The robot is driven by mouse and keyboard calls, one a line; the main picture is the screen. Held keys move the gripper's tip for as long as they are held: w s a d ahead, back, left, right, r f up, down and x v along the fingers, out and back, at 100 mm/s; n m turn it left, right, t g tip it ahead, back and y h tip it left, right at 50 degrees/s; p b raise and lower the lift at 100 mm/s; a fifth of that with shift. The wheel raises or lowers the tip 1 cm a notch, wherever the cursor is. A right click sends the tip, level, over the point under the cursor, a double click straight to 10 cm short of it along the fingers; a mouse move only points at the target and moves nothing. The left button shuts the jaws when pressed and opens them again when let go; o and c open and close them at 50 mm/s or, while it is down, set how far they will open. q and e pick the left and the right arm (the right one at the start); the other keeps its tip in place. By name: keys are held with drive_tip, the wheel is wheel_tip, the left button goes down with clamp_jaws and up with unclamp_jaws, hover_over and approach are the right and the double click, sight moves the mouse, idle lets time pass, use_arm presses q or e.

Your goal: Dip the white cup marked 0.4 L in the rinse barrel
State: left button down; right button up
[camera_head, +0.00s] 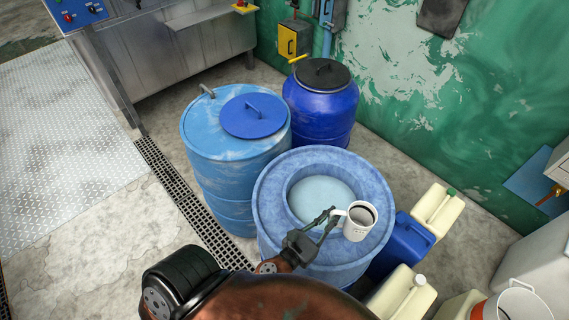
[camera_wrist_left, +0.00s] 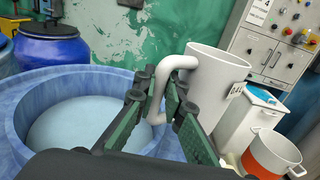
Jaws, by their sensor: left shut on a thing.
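The white cup (camera_head: 355,230) is upright above the right part of the rinse barrel's rim. Its interior looks dark in the head view; I cannot tell if that is liquid or shadow. In the wrist view the cup (camera_wrist_left: 212,85) shows a partly visible "0.4" label. My left gripper (camera_head: 328,221) is shut on the cup's handle, left of its body; its green-padded fingers (camera_wrist_left: 160,112) flank the handle in the wrist view. The rinse barrel (camera_head: 272,190) is open, with a broad blue rim and pale liquid (camera_head: 318,192) inside. My right gripper is not in view.
A lighter blue drum with a lid (camera_head: 215,150) and a dark blue drum (camera_head: 322,105) stand behind the barrel. Jerrycans (camera_head: 437,210) crowd its right side, with an orange-and-white pot (camera_head: 510,305) at lower right. A floor drain (camera_head: 190,205) runs at left.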

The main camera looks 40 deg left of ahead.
use_arm(q)
drive_tip(key=w+d+r+m+g+h+p, duration=0.1)
drive_tip(key=p, duration=0.2)
drive_tip(key=w+d+r+g+h+p, duration=0.1)
drive_tip(key=r+p, duration=0.1)
drive_tip(key=p, duration=0.2)
drive_tip(key=shift+w+r+m, duration=0.15)
drive_tip(key=shift+w+m, duration=0.1)
drive_tip(key=shift+m, duration=0.15)
drive_tip(key=w+a+g+y+p, duration=0.1)
drive_tip(key=w+a+g+p, duration=0.1)
drive_tip(key=a+p, duration=0.7)
drive_tip(key=w+a+f+n+g+p, duration=0.1)
drive_tip(key=w+a+g+p, duration=0.2)
drive_tip(key=a+p, duration=0.7)
drive_tip(key=shift+w+a+f+g+y, duration=0.2)
drive_tip(key=shift+a+g+y, duration=0.3)
drive_tip(key=shift+g, duration=0.5)
drive_tip(key=shift+a+r, duration=0.1)
